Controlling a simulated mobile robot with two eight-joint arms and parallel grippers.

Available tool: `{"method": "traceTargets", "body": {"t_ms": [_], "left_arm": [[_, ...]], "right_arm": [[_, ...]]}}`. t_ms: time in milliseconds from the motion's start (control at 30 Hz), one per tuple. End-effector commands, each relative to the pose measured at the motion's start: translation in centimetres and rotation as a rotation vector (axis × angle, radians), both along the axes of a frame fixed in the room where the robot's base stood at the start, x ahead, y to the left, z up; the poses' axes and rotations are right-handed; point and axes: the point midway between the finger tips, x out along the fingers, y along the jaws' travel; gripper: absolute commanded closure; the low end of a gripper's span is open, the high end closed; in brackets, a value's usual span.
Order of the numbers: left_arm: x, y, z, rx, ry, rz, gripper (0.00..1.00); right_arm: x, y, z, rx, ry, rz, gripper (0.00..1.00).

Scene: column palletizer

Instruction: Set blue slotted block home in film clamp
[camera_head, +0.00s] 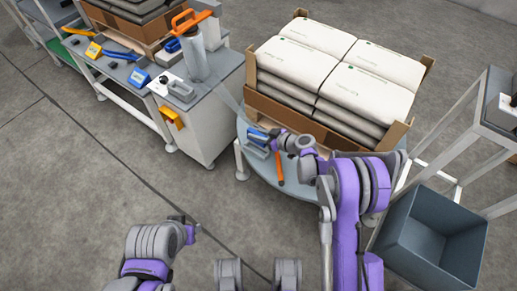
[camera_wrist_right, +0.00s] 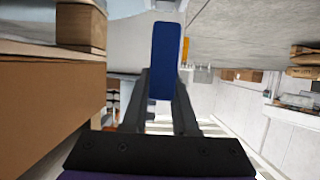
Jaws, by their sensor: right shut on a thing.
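The blue block (camera_head: 257,135) is at the left edge of the round turntable (camera_head: 262,172), beside the loaded pallet. My right gripper (camera_head: 275,139) is shut on it. In the right wrist view the blue block (camera_wrist_right: 166,60) stands out beyond the two dark fingertips (camera_wrist_right: 163,98); its slot cannot be made out. A small grey fixture, apparently the film clamp (camera_head: 256,151), sits just below the block; whether they touch cannot be told. My left gripper (camera_head: 188,228) is low at the left over the floor, apart from everything; its jaws are too small to read.
Stacked white sacks (camera_head: 320,62) in a cardboard tray (camera_head: 283,118) rise just behind my right gripper. An orange-handled tool (camera_head: 279,168) lies on the turntable. Clear film (camera_head: 229,100) runs from a roll (camera_head: 194,58) towards the clamp. A grey bin (camera_head: 432,235) stands at right.

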Motion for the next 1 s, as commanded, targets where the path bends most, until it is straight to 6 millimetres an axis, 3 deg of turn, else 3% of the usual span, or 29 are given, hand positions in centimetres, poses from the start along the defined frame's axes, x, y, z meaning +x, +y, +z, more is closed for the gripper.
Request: {"method": "traceTargets", "body": {"t_ms": [100, 333, 500, 933, 967, 1000], "left_arm": [[0.1, 0.0, -0.8, 0.000, 0.002, 0.000, 0.61], [0.2, 0.0, -1.3, 0.000, 0.003, 0.000, 0.61], [0.3, 0.0, -2.0, 0.000, 0.005, 0.000, 0.61], [0.4, 0.0, -2.4, 0.000, 0.006, 0.000, 0.61], [0.4, 0.0, -2.4, 0.000, 0.006, 0.000, 0.61], [0.4, 0.0, -2.3, 0.000, 0.006, 0.000, 0.61]], "right_arm": [[0.0, 0.0, -2.4, 0.001, 0.001, 0.000, 1.00], [0.0, 0.0, -4.1, 0.000, 0.000, 0.000, 1.00], [0.0, 0.0, -6.6, 0.000, 0.000, 0.000, 1.00], [0.0, 0.0, -7.4, 0.000, 0.000, 0.000, 1.00], [0.0, 0.0, -7.4, 0.000, 0.000, 0.000, 0.70], [0.0, 0.0, -7.3, 0.000, 0.000, 0.000, 0.62]]}}
